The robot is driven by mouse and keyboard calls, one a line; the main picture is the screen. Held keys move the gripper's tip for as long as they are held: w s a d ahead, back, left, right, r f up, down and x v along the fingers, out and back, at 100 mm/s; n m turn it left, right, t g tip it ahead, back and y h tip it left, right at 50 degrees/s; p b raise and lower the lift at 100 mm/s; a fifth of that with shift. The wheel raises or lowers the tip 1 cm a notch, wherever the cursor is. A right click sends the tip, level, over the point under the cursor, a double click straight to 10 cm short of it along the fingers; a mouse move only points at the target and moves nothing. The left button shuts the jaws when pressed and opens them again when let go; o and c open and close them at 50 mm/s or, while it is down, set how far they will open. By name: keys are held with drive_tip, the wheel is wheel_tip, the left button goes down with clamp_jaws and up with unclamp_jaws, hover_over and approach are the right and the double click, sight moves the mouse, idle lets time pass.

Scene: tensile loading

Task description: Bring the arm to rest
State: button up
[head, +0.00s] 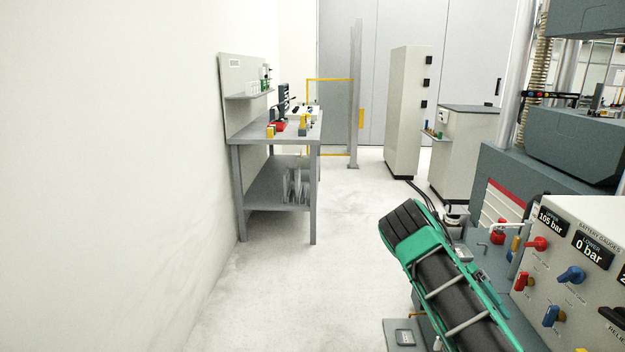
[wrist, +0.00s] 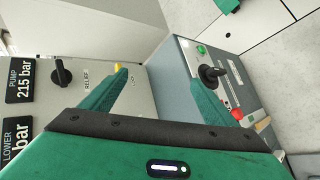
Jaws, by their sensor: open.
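My gripper (wrist: 158,77) shows in the wrist view with its two teal fingers spread apart and nothing between them. It is in front of the valve panel (wrist: 45,110) and a grey control box (wrist: 190,60), and I see no contact with either. A green and black arm section (head: 440,270), mine by its colour, rises from the lower right in the head view. My gripper is not clearly visible in the head view.
The gauge panel (head: 590,275) with red and blue levers is close on the right, below the grey testing machine (head: 505,170). A black knob (wrist: 61,72) and a black-handled control (wrist: 212,72) are near my fingers. A workbench (head: 278,133) stands left; the floor between is clear.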

drive_tip(key=s+a+r+t+y, duration=0.2)
drive_tip(key=s+r+t+y, duration=0.3)
drive_tip(key=s+r, duration=1.35)
drive_tip(key=s+a+r+n+t, duration=0.1)
drive_tip(key=s+a+r+t, duration=0.1)
drive_tip(key=s, duration=0.7)
drive_tip(key=s+a+r+n+t+y, duration=0.1)
drive_tip(key=s+a+r, duration=0.3)
drive_tip(key=s, duration=0.6)
drive_tip(key=shift+a+n+t+y, duration=0.3)
drive_tip(key=shift+a+n+t, duration=0.4)
drive_tip(key=shift+a, duration=0.25)
drive_tip(key=shift+r, duration=0.1)
drive_tip(key=shift+w+f, duration=0.25)
drive_tip(key=shift+w, duration=0.35)
